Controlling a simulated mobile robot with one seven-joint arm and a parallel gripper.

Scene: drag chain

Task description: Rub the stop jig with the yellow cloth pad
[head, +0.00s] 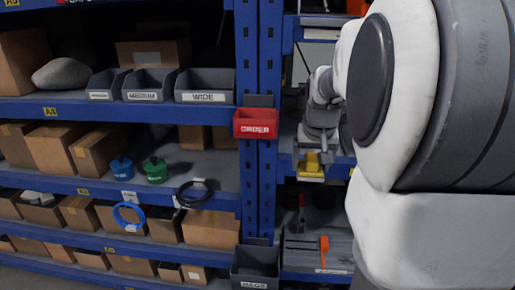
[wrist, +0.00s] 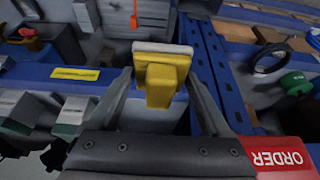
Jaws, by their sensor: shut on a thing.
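The yellow cloth pad (wrist: 162,78) is a yellow block with a pale face, held between the two fingers of my gripper (wrist: 163,88) in the wrist view. In the head view the pad (head: 312,166) shows small and low at the end of my arm, in front of the right-hand shelf bay. My gripper is shut on it. I cannot tell for sure which thing is the stop jig. A grey slatted piece with an orange part (head: 324,244) sits on the lower right shelf; its orange part shows in the wrist view (wrist: 134,18), apart from the pad.
A blue upright (head: 258,70) divides the bays. A red ORDER bin (head: 256,123) hangs on it, and a grey RAGS bin (head: 255,266) is lower down. The left shelves hold boxes, grey bins, blue and green canisters (head: 156,170) and coiled rings (head: 192,193). My arm hides the far right.

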